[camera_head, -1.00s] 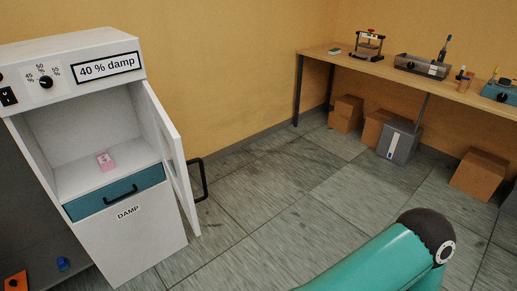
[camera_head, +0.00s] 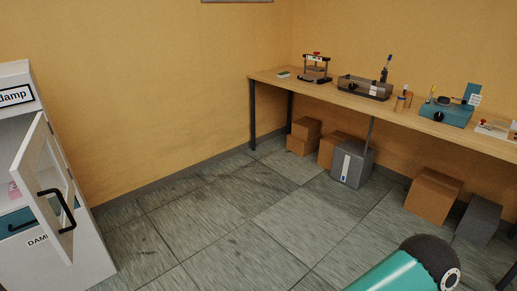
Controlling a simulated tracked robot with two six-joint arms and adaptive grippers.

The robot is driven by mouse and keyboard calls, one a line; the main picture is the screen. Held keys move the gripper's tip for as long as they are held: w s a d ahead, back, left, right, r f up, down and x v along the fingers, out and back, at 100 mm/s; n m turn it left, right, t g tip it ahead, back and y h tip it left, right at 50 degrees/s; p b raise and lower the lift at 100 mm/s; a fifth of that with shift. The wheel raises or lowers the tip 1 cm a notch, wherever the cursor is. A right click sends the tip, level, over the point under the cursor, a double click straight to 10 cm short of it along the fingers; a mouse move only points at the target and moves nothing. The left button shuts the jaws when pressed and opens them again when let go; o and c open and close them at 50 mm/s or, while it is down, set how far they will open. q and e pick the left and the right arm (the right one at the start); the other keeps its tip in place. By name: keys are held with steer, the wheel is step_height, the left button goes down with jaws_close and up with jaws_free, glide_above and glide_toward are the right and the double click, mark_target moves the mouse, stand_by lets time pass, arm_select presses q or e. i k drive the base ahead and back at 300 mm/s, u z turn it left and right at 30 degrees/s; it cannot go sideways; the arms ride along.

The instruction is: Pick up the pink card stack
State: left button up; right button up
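The pink card stack (camera_head: 14,189) is only partly in view at the far left edge. It sits inside the white damp cabinet (camera_head: 90,262), on its shelf above the teal drawer. The cabinet's open door (camera_head: 30,160), with a black handle, stands in front of part of the cabinet opening. The frame edge cuts off the rest of the cabinet. Neither of my grippers is in view. A teal link of my own arm shows at the bottom right, with no fingers visible.
A wooden workbench (camera_head: 330,98) with several devices runs along the right wall. Cardboard boxes (camera_head: 433,196) and a grey bin (camera_head: 352,164) stand under it. The tiled floor (camera_head: 220,222) between cabinet and bench is clear.

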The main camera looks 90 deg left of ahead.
mark_target(15, 193)
steer(key=z, duration=0.8)
steer(key=i, duration=0.2)
steer(key=u, duration=2.95)
steer(key=i, duration=0.25)
steer(key=u, duration=2.1)
steer(key=k, duration=0.55)
steer(key=u, duration=0.4)
steer(key=i, duration=1.6)
steer(key=z, duration=0.4)
